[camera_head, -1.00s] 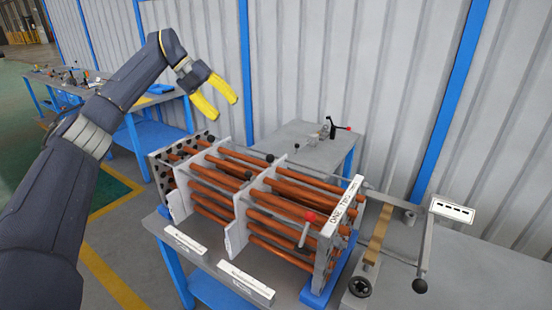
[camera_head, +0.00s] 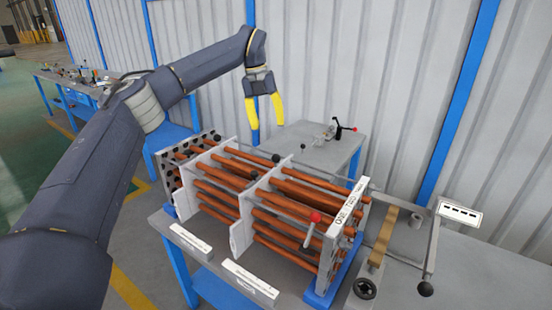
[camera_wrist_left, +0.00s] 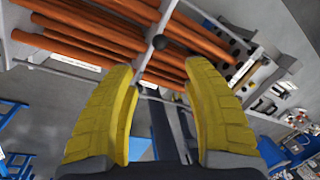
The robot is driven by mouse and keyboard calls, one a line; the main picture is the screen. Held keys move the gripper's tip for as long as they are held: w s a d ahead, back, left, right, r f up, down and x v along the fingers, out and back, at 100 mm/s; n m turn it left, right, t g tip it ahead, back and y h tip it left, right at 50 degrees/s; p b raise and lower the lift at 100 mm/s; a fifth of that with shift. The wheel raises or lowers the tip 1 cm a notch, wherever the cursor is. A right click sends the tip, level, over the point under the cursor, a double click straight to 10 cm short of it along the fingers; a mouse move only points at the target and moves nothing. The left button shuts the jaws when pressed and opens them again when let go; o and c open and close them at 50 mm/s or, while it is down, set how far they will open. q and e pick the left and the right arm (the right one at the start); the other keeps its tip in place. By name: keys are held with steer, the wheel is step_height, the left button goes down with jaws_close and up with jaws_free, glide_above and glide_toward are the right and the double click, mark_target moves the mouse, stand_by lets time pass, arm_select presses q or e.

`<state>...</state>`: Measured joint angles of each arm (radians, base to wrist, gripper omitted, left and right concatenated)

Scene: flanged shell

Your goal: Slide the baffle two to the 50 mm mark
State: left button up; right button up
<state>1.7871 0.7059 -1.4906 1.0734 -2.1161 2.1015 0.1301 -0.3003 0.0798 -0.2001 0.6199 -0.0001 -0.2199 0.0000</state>
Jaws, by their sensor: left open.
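A bundle of copper-coloured tubes (camera_head: 300,190) runs through pale upright plates on the bench. One pale baffle plate (camera_head: 241,232) crosses the middle of the bundle, with a black knob (camera_head: 276,158) near its upper far edge. Another plate stands near the left end; I cannot read which is baffle two, nor any 50 mm mark. My left gripper (camera_head: 267,125) has yellow fingers, points down, and is open and empty above the far side of the bundle. In the left wrist view, a black knob (camera_wrist_left: 160,42) lies beyond the gap between the open fingers (camera_wrist_left: 160,70). My right gripper is out of view.
A lettered end plate (camera_head: 349,206) and a red-knobbed lever (camera_head: 315,217) stand at the bundle's right. Two white label blocks (camera_head: 190,241) (camera_head: 249,281) lie along the front. A crank frame (camera_head: 432,245) is at right. A grey table (camera_head: 325,155) stands behind.

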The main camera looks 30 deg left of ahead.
mark_target(275, 155)
arm_select(q)
steer(key=f, duration=0.4)
steer(key=d+f, duration=0.1)
steer(key=f, duration=0.3)
steer(key=w+d+f, duration=0.1)
steer(key=f, duration=0.4)
steer(key=shift+d, duration=0.15)
jaws_close()
